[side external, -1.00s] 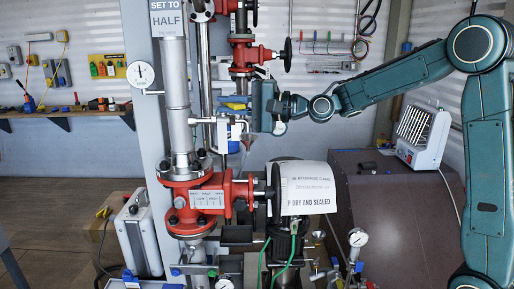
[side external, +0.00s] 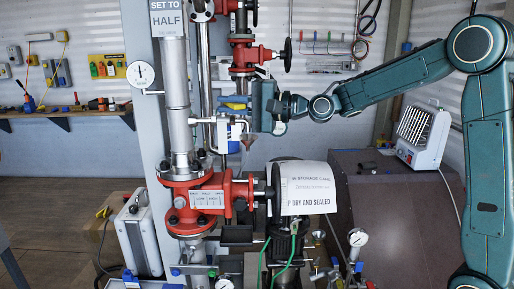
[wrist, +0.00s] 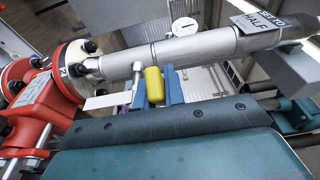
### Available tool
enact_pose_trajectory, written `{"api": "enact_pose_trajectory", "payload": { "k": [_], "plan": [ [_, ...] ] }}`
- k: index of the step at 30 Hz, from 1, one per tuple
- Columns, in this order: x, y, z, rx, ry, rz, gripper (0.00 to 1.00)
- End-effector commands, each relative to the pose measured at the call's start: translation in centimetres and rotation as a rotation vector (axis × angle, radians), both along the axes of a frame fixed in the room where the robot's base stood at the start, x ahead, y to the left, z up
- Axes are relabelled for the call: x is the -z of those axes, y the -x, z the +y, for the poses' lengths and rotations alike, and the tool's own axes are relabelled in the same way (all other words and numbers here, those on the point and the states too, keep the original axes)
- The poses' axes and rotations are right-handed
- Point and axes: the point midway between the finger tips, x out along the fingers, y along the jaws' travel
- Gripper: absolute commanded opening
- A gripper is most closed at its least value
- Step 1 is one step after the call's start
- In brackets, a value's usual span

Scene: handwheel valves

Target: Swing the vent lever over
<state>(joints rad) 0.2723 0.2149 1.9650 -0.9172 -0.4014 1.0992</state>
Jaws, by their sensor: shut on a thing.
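The vent lever has a yellow grip (wrist: 154,86) on a small metal fitting, seen at the centre of the wrist view. My gripper (wrist: 152,80) has its blue fingers on either side of this yellow grip and is shut on it. In the side view my gripper (side external: 237,103) reaches in from the right, just right of the vertical grey pipe. There the lever is small and mostly hidden by the fingers, so its exact angle is hard to tell.
A red flanged valve (side external: 205,200) with a dark handwheel (side external: 276,195) stands below my gripper. A white printed sheet (side external: 305,188) sits right of it. Another red valve (side external: 243,55) is above. A round gauge (side external: 140,74) and a "SET TO HALF" sign (side external: 167,18) are at the left.

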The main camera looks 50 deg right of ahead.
Motion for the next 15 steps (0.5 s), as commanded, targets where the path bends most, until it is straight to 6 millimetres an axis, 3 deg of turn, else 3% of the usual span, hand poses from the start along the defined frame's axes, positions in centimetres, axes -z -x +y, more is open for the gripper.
{"api": "enact_pose_trajectory", "payload": {
  "k": [6, 7, 9, 15],
  "plan": [
    [0.04, 0.02, -0.04, 0.001, 0.000, 0.001, 0.00],
    [0.05, 0.02, -0.04, 0.001, 0.000, 0.001, 0.17],
    [0.04, 0.02, -0.03, 0.001, 0.000, 0.001, 0.30],
    [0.02, 0.01, -0.02, 0.001, 0.001, 0.001, 0.33]
  ]
}}
